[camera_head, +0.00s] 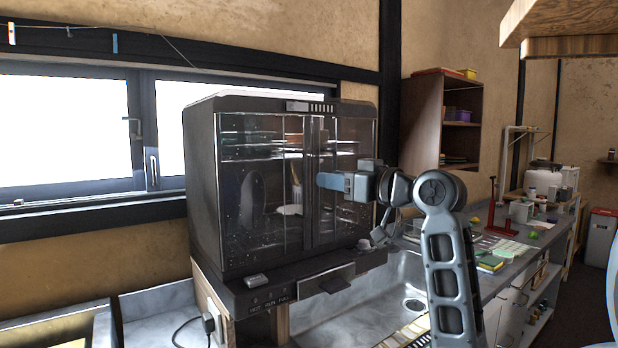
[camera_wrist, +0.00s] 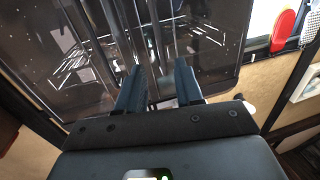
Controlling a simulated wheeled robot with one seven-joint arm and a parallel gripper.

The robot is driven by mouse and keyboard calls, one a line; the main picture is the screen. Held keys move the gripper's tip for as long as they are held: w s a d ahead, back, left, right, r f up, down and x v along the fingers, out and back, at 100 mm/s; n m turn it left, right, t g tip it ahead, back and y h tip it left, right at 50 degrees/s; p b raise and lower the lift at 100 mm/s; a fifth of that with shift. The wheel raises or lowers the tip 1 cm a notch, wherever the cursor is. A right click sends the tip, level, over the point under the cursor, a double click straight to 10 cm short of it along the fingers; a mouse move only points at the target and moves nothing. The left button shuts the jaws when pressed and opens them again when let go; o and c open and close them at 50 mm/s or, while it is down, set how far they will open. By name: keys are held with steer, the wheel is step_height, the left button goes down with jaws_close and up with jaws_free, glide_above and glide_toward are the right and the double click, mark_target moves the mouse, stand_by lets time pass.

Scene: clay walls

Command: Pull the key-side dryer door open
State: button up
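The dryer (camera_head: 205,185) is a dark cabinet with two glass front doors, both looking shut. The left door (camera_head: 258,190) and the right door (camera_head: 345,135) meet at upright bars (camera_head: 311,160) near the middle of the front. I cannot make out a key, so which door is the key-side one is unclear. My gripper (camera_head: 320,181) is in front of the right door, close to the bars, pointing left. In the wrist view my gripper (camera_wrist: 158,70) has its two blue fingers apart, with upright bars beyond and between them. Whether they touch a bar is unclear.
A ledge with a small grey item (camera_head: 257,281) and a pinkish knob (camera_head: 364,244) juts out below the doors. A sink (camera_head: 375,295) lies in front, and a cluttered counter (camera_head: 515,250) runs to the right. A window (camera_head: 65,125) is behind left.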

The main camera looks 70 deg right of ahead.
steer(key=p+x, duration=0.1)
steer(key=x, duration=0.6)
steer(key=shift+w, duration=0.1)
jaws_close()
stand_by(1.3)
